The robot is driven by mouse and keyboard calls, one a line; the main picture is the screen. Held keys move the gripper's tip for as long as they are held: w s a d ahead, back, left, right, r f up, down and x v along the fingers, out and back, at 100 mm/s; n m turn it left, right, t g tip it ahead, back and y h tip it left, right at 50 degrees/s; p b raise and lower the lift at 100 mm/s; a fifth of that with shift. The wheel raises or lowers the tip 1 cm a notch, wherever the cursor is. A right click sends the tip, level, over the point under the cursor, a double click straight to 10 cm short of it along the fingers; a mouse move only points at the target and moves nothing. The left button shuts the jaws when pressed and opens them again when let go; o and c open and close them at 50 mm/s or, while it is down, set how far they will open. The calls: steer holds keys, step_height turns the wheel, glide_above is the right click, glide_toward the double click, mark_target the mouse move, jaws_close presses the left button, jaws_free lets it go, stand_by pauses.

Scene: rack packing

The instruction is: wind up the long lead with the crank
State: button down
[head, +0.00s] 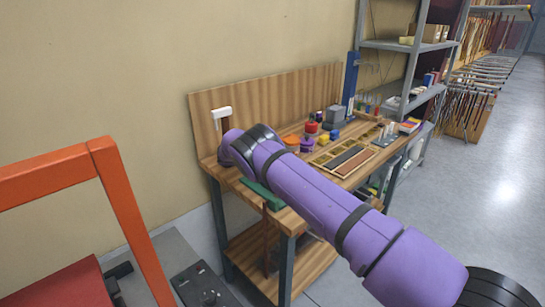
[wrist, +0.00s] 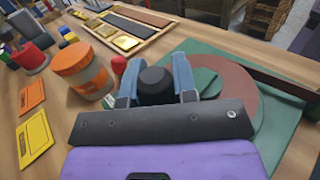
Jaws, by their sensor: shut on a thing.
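My gripper (wrist: 156,88) is shut on a black round knob (wrist: 154,76), with one blue finger on each side; I take the knob for the crank's grip. Beside it a reddish-brown round piece (wrist: 236,92) lies on a green base (wrist: 286,128), partly hidden by my gripper. I cannot tell whether it is a reel or wound lead. A dark brown strip (wrist: 285,86) runs from it to the right edge. In the head view, the green base (head: 262,194) shows at the bench's front edge, and a brown strap (head: 270,238), likely the lead, hangs down there. My arm hides the crank.
The wooden workbench (head: 228,173) also holds an orange-lidded jar (wrist: 83,72), a tray (wrist: 150,38) of flat pieces, and orange and yellow cards (wrist: 34,140). An orange frame (head: 125,205) stands at left. Grey shelves (head: 412,46) stand behind the bench. Open floor (head: 490,160) lies at right.

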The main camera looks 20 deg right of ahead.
steer(key=c, duration=0.9)
jaws_free()
steer(key=v, duration=0.4)
steer(key=shift+w+a, duration=0.15)
steer(key=shift+a, duration=0.2)
steer(key=shift+w+a, duration=0.2)
steer(key=shift+a, duration=0.2)
steer(key=shift+v, duration=0.9)
